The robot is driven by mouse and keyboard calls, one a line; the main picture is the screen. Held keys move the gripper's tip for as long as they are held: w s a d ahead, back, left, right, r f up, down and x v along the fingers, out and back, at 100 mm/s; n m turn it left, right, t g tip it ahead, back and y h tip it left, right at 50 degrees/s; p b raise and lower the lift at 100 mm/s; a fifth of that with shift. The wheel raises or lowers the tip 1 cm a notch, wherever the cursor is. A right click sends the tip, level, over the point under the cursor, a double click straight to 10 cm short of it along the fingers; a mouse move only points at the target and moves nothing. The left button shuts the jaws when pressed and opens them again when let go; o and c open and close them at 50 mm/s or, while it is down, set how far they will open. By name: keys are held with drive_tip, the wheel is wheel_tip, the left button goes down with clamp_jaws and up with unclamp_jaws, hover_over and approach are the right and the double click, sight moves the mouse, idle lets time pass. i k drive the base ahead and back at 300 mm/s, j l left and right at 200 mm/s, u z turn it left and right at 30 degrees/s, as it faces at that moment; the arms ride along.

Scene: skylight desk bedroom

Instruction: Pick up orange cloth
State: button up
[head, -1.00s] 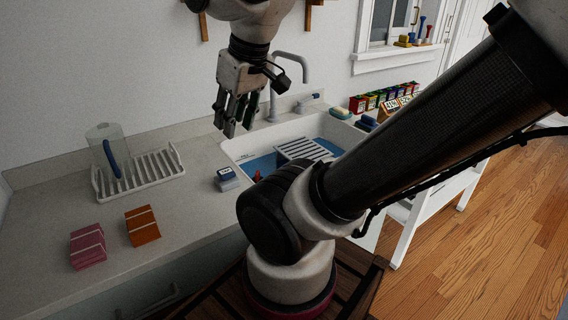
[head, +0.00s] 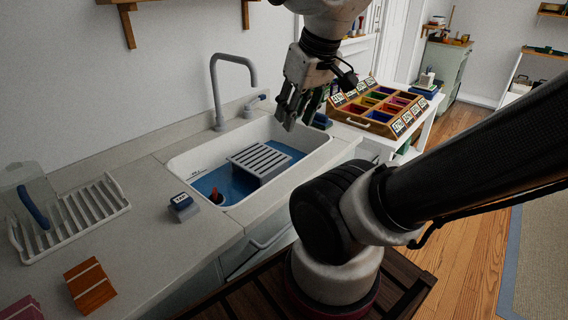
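The orange cloth (head: 89,286) lies folded on the grey counter (head: 150,228) at the lower left of the head view, with pale stripes across it. My gripper (head: 288,122) hangs above the right part of the sink, pointing down, far to the right of the cloth and higher. Its fingers look a little apart, and I see nothing between them. The view is too small to be sure how far they are open.
A pink folded cloth (head: 22,309) is left of the orange one. A white rack (head: 75,217) with a clear jug (head: 28,192) stands behind. A small blue-and-white block (head: 183,206) sits beside the sink (head: 232,206). A tall faucet (head: 216,95) and a sorting box (head: 375,108) stand farther back.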

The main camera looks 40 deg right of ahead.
sight(89, 285)
drive_tip(key=z, duration=0.5)
drive_tip(key=u, duration=1.55)
drive_tip(key=k+l+z, duration=0.15)
drive_tip(key=l, duration=0.2)
drive_tip(key=l+z, duration=0.15)
drive_tip(key=l, duration=0.2)
drive_tip(key=l+u, duration=0.1)
drive_tip(key=u, duration=0.3)
drive_tip(key=k+l+u, duration=0.1)
drive_tip(key=u, duration=0.25)
